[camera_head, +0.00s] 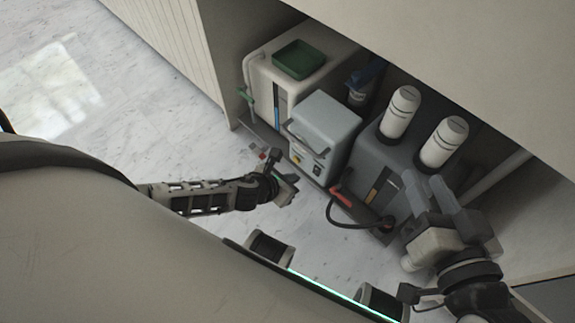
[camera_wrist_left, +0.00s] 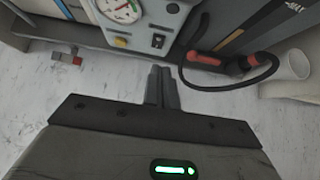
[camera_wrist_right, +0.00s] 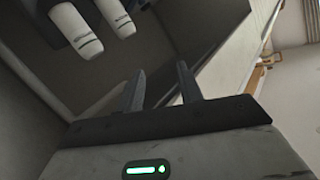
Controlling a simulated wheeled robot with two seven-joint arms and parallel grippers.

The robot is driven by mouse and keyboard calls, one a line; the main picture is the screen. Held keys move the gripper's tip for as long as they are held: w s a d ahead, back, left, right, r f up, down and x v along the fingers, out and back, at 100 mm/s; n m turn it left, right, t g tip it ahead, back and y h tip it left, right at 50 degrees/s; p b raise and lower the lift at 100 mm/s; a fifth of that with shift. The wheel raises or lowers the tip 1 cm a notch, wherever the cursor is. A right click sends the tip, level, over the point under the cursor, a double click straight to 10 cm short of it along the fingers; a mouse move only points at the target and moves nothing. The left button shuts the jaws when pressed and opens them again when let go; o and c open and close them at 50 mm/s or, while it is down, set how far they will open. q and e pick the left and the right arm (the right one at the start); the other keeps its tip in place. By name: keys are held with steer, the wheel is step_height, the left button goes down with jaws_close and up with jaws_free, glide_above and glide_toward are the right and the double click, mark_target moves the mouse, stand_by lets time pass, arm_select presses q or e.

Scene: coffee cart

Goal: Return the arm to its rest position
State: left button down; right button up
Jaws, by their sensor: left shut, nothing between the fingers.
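My left gripper (camera_head: 287,190) is in front of the small grey machine, low over the pale floor, in the head view. Its fingers are together and empty in the left wrist view (camera_wrist_left: 162,86). My right gripper (camera_head: 428,192) is at the right of the head view, in front of the dark grey machine with two white cylinders. Its two fingers stand apart with nothing between them in the right wrist view (camera_wrist_right: 161,88). Both forearms show in the head view.
The grey machine (camera_head: 325,120) has a gauge and switches. A red-handled tool (camera_head: 341,196) with a black hose sits beside it. A green tray (camera_head: 298,60) tops the white machine (camera_head: 270,85). Floor at left is clear.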

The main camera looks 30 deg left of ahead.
arm_select(q)
steer(key=shift+v, duration=0.85)
arm_select(e)
steer(key=shift+d+f+h, duration=0.2)
steer(key=shift+h, duration=0.1)
arm_select(q)
steer(key=shift+w+r, duration=0.1)
